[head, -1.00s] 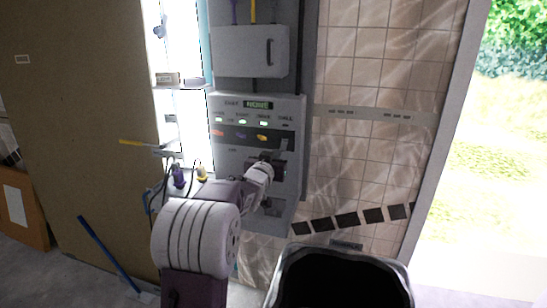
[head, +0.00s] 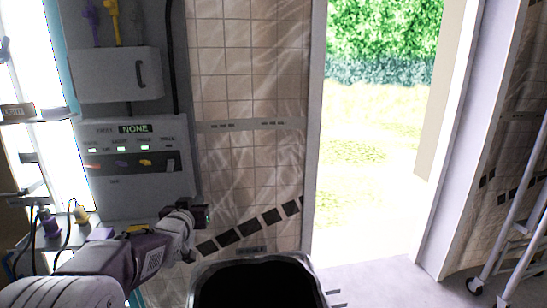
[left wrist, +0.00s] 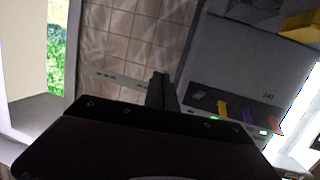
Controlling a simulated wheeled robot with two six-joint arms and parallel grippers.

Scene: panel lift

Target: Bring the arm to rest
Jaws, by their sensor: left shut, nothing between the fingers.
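My left gripper (head: 204,215) is shut and empty. In the head view it stands in front of the tiled wall, just right of the grey control panel (head: 110,192). In the left wrist view its dark fingers (left wrist: 161,90) are together with nothing between them, and the panel (left wrist: 215,95) lies to their right. The panel has a small display reading NONE (head: 135,128), a row of lit indicators and coloured switches below it. My right gripper is not in view.
A grey box with a handle (head: 115,75) is above the panel. Purple and yellow plugs (head: 81,214) with cables are at the left. A bright open doorway (head: 370,170) is right of the tiled wall (head: 250,60). A white wheeled frame (head: 520,230) stands at the far right.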

